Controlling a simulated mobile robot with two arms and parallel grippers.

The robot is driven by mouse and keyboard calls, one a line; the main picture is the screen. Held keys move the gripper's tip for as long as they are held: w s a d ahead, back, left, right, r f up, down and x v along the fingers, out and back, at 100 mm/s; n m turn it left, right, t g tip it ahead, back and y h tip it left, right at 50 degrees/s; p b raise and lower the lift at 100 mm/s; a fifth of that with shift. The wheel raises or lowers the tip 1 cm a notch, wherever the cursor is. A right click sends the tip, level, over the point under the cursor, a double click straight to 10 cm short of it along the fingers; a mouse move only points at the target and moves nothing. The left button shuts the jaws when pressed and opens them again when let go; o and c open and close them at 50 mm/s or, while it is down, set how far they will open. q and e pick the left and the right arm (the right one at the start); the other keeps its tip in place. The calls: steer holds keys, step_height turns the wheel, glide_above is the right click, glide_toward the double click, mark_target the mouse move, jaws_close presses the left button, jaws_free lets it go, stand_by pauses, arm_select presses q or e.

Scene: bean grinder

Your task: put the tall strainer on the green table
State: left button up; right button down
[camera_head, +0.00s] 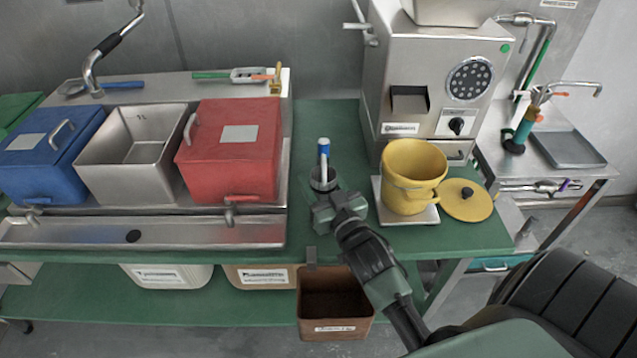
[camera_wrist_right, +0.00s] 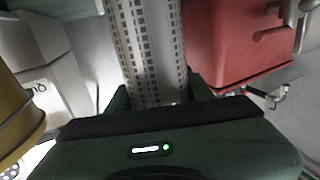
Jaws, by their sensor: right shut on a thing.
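The tall strainer (camera_head: 322,182) is a metal piece with a blue-tipped handle, between the red box and the yellow bucket. In the right wrist view the strainer (camera_wrist_right: 152,50) shows as a long perforated metal wall between the fingers. My right gripper (camera_head: 332,205) is shut on it; its body hides the strainer's lower part in the head view. The strainer is over the green table (camera_head: 320,118); I cannot tell whether its bottom touches the top. My left gripper is not in view.
The red box (camera_head: 228,165) stands left of the strainer. The yellow bucket (camera_head: 412,178) and its lid (camera_head: 466,201) are to the right. The grinder machine (camera_head: 430,85) stands behind. A brown bin (camera_head: 335,303) hangs at the table's front edge. Green tabletop is bare behind the strainer.

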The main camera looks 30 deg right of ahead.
steer(key=shift+f, duration=0.5)
steer(key=c, duration=0.6)
jaws_free()
steer(key=s+a+b, duration=0.1)
steer(key=s+a, duration=0.1)
steer(key=s, duration=0.9)
steer(key=shift+s+b, duration=0.4)
